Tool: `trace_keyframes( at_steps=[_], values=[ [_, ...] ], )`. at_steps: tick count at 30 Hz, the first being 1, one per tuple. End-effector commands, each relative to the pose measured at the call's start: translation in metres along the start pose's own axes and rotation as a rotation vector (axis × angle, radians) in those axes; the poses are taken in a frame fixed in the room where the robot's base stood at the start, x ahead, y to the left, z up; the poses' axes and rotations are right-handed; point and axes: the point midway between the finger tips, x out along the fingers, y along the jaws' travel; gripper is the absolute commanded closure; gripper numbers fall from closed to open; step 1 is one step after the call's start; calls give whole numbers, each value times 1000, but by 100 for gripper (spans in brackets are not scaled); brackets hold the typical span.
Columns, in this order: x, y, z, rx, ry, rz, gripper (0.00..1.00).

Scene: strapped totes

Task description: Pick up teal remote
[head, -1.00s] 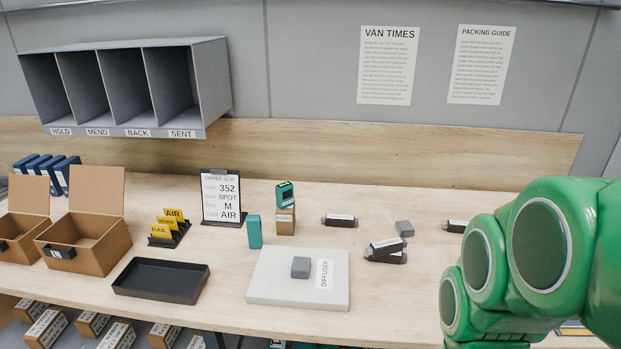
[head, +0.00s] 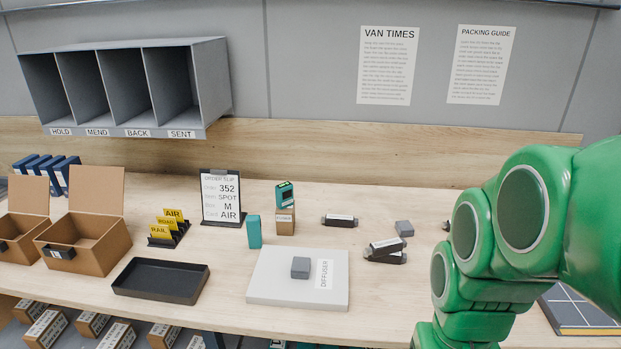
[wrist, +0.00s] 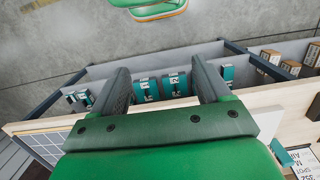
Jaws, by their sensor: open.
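Two teal things stand on the bench in the head view, and I cannot tell for sure which is the remote. One is a plain upright teal block (head: 254,231). The other is a teal piece with a dark face (head: 284,194) on top of a small brown box (head: 285,219). My gripper (wrist: 162,76) is open and empty in the wrist view, above the bench's front edge. Several labelled teal boxes (wrist: 174,84) lie in a grey bin below, beyond its fingers. A teal thing (wrist: 281,153) also shows at the lower right there. The gripper itself is out of the head view.
A white pad (head: 270,290) bears a grey block (head: 300,267). Dark labelled pieces (head: 339,220) lie behind it to the right. A black tray (head: 160,278), open cartons (head: 88,241) and an order slip stand (head: 221,197) are to the left. My green arm covers the right side.

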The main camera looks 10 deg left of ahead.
Motion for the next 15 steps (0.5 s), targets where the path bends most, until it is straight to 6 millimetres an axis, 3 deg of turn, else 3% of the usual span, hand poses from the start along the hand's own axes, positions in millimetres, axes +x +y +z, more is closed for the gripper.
trace_keyframes(
  at_steps=[15],
  values=[
    [-59, -62, -154, 48, 157, -55, 23]
  ],
)
